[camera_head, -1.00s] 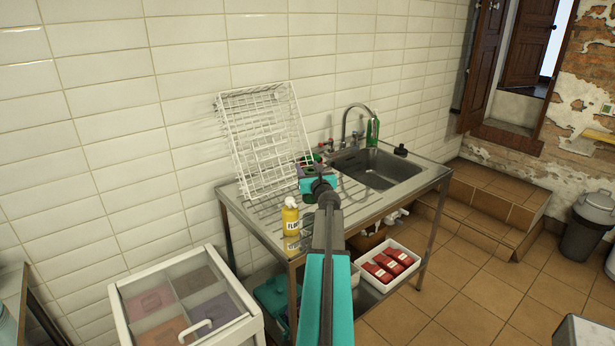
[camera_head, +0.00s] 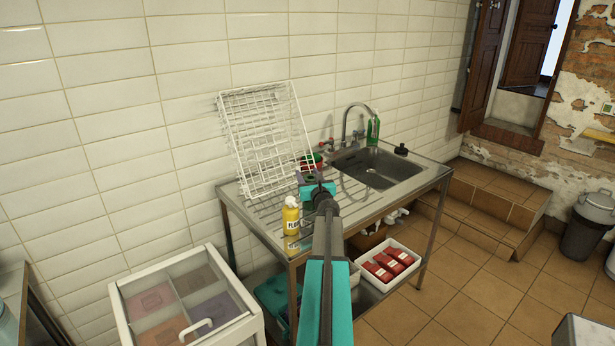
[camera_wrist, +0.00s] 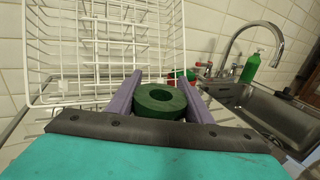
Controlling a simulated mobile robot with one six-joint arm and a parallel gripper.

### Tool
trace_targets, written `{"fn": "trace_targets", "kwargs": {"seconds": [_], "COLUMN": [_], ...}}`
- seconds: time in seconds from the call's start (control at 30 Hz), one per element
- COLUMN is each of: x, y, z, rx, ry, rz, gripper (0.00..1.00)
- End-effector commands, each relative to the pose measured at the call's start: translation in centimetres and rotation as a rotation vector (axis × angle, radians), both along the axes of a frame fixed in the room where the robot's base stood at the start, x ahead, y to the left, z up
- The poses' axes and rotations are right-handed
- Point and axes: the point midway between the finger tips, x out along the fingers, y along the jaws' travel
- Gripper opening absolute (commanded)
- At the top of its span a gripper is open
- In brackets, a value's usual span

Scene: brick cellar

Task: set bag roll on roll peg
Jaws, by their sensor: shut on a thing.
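The green bag roll (camera_wrist: 158,100) is a thick ring with a hole in its middle. It sits between the purple fingers of my gripper (camera_wrist: 160,97), which is shut on it, and its hole faces up toward the wrist camera. In the head view my gripper (camera_head: 311,178) is over the draining board of the sink unit, in front of the white wire rack, and the green roll (camera_head: 310,177) shows only as a small patch. I cannot make out the roll peg in either view; the gripper and arm cover part of the board.
A white wire rack (camera_head: 262,135) leans against the tiled wall. A yellow bottle (camera_head: 291,217) stands at the board's front edge. The sink basin (camera_head: 380,168), tap (camera_head: 346,122) and green soap bottle (camera_head: 373,130) are to the right. Red packets lie in a white tray (camera_head: 411,257) below.

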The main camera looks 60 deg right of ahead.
Motion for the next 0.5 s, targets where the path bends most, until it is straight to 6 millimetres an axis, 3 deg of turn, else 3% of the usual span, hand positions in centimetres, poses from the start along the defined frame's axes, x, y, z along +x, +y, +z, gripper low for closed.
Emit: {"fn": "trace_targets", "kwargs": {"seconds": [0.03, 0.07, 0.13, 0.5], "x": [-0.01, -0.02, -0.03, -0.05], "y": [0.0, -0.01, -0.02, -0.04], "z": [-0.15, -0.07, -0.05, 0.02], "rx": [-0.001, 0.0, 0.0, 0.0], "ry": [-0.001, 0.0, 0.0, 0.0], "rz": [0.0, 0.0, 0.0, -0.001], "gripper": [0.01, 0.51, 0.63, 0.65]}}
